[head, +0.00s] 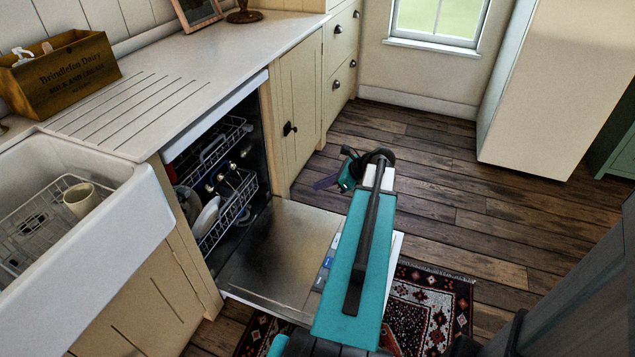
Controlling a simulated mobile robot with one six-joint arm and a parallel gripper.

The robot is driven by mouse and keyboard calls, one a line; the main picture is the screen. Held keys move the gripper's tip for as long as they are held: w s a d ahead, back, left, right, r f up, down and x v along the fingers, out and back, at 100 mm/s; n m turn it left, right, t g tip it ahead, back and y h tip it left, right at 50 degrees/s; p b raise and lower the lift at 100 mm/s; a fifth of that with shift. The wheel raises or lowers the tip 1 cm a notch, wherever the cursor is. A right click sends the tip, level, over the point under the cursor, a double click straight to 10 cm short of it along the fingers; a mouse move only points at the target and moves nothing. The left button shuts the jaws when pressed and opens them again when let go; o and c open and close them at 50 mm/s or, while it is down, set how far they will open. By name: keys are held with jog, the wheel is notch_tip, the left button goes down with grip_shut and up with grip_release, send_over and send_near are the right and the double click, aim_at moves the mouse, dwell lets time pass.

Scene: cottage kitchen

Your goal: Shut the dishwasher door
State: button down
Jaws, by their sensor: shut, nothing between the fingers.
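The dishwasher door (279,250) is folded down and lies open, low above the floor in front of the machine. Its inner face is bare metal, with a pale edge showing beyond my arm. The dishwasher (222,172) is open, with white wire racks (239,205) and dishes inside. My arm reaches across the outer part of the door in this view. My gripper (322,183) is at the arm's far end, shut and empty, appearing over the floor past the door's far side. Part of the door is hidden behind my arm, so I cannot tell whether anything touches it.
A patterned rug (432,308) lies under and beside the door. A white sink (130,205) with a drying rack and cup is at left. A wooden box (62,75) stands on the counter. A tall cream cabinet (550,75) stands at right. Wood floor (430,150) beyond is clear.

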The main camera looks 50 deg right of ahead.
jog(key=c, duration=2.5)
grip_release()
jog(key=o, duration=0.4)
jog(key=shift+o, duration=1.2)
jog(key=shift+w+a+f, duration=0.15)
jog(key=shift+a, duration=0.1)
jog(key=w+a+f+n+g+y, duration=0.1)
jog(key=w+a+f+n+g, duration=0.1)
jog(key=a+f+n, duration=0.6)
jog(key=w+a+f+n+g+y, duration=0.1)
jog(key=w+a+f+g, duration=0.15)
jog(key=a+f, duration=0.65)
jog(key=w+a+f+n+g+y, duration=0.1)
jog(key=a+f+n+g, duration=0.3)
jog(key=a, duration=0.9)
jog(key=s+a+f+n+g+h, duration=0.3)
jog(key=s+a+f+n, duration=0.3)
jog(key=s+a+n, duration=0.3)
jog(key=s+a+f+n+g+h, duration=0.2)
jog(key=s+a+f+n+g, duration=0.1)
jog(key=s+a+f+n, duration=0.4)
jog(key=s+a+n, duration=0.2)
jog(key=a+n, duration=0.2)
jog(key=a, duration=0.1)
jog(key=shift+a+h, duration=0.3)
jog(key=shift+h, duration=0.1)
jog(key=shift+a, duration=0.1)
